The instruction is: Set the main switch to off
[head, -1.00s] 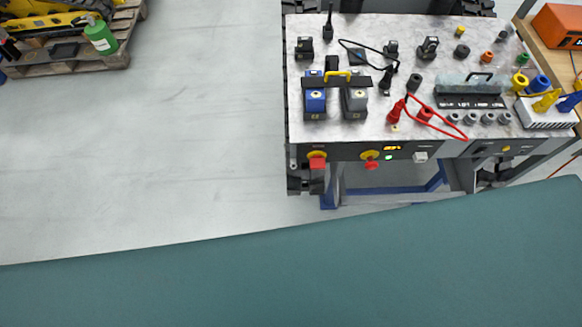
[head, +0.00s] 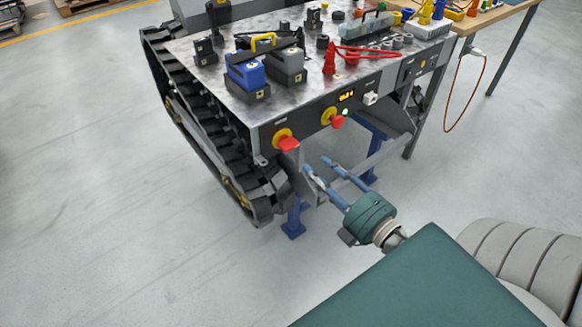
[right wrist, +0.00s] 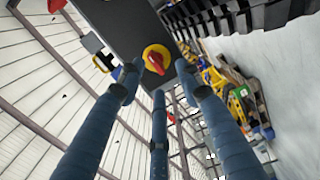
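A red rotary handle on a round yellow plate, which looks like the main switch (head: 287,142), is on the carrier's dark front panel (head: 305,120), near its left corner. In the right wrist view the switch (right wrist: 155,60) is straight ahead, its red handle slanted. My right gripper (head: 322,168) is just below and in front of the panel, to the right of the switch. Its blue fingers are spread, with nothing between them; in the right wrist view the gripper (right wrist: 158,82) shows apart from the handle. My left gripper is not in view.
A second red knob on yellow (head: 331,117) is to the right on the panel, near a lit display (head: 347,96). The black track (head: 205,130) runs along the left side. Blue support legs (head: 293,222) stand below. The floor at left is clear.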

